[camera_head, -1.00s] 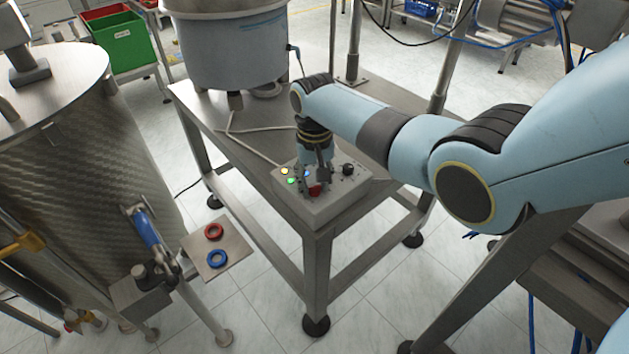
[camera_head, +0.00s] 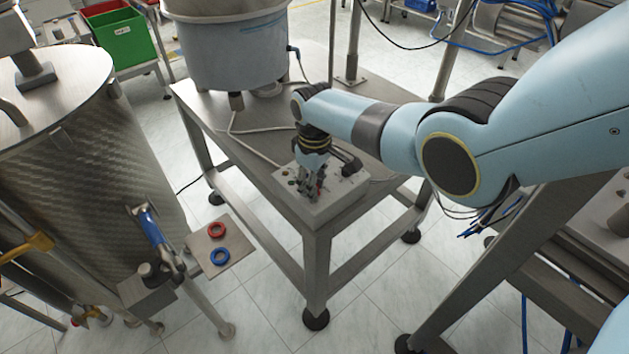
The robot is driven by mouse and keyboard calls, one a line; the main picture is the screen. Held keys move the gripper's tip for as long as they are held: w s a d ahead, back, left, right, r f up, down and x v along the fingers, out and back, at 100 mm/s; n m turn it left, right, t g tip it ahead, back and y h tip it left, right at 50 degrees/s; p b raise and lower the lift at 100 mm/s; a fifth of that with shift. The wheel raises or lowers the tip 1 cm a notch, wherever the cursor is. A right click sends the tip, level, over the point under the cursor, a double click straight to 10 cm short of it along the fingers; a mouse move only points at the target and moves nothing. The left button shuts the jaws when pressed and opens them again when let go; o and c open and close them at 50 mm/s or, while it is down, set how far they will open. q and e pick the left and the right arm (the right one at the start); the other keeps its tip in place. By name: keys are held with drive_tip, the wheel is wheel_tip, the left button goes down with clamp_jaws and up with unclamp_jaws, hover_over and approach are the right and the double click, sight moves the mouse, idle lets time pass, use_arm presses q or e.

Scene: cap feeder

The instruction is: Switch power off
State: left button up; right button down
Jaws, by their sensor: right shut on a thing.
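The grey control box (camera_head: 325,209) sits on the near corner of the steel table, with small buttons on its sloped top. My right gripper (camera_head: 312,190) reaches down onto the box from above and is shut on the red switch (camera_head: 320,186), of which only a little red shows between the fingers. A black knob (camera_head: 350,165) is just right of the gripper. The button lamps on the left of the box look dark. The gripper hides part of the panel. My left gripper is not in view.
A blue-grey feeder bowl (camera_head: 235,55) stands on the steel table (camera_head: 205,100) behind the box. A steel tank (camera_head: 85,150) is at the left. A small plate with a red ring (camera_head: 217,230) and a blue ring (camera_head: 219,257) is left of the table.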

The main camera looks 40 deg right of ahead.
drive_tip(key=shift+n, duration=1.2)
drive_tip(key=c, duration=1)
unclamp_jaws()
wheel_tip(320, 180, up, 12)
